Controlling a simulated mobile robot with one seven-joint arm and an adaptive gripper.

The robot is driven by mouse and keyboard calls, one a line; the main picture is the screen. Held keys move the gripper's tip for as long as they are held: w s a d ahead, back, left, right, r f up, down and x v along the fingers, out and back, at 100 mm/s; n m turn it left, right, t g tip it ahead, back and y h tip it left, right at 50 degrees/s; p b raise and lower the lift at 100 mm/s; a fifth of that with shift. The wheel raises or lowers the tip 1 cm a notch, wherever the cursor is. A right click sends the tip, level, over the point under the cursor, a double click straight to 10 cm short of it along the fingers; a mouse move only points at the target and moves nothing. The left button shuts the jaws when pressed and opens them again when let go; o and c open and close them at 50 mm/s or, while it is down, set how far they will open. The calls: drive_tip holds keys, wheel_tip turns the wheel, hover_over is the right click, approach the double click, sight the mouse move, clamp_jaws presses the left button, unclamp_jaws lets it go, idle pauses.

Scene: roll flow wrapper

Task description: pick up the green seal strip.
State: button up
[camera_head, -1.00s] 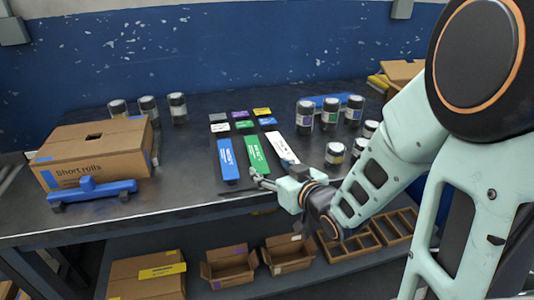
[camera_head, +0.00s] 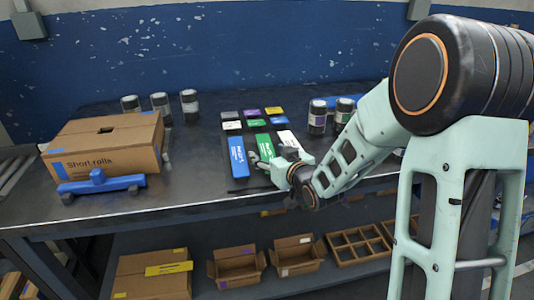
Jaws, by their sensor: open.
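The green seal strip (camera_head: 265,147) lies flat on the dark workbench, between a blue strip (camera_head: 238,157) on its left and a white strip (camera_head: 288,141) on its right. My gripper (camera_head: 262,164) is open and reaches over the near end of the green strip from the right. The gripper hides that near end. I cannot tell whether the fingers touch the strip.
Small coloured cards (camera_head: 252,113) lie behind the strips. A cardboard box (camera_head: 105,145) and a blue holder (camera_head: 99,183) stand at the left. Several jars (camera_head: 317,117) stand behind my arm. Open boxes (camera_head: 237,265) sit on the lower shelf.

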drive_tip(key=c, duration=1)
drive_tip(key=shift+r, duration=0.1)
drive_tip(key=shift+c, duration=0.2)
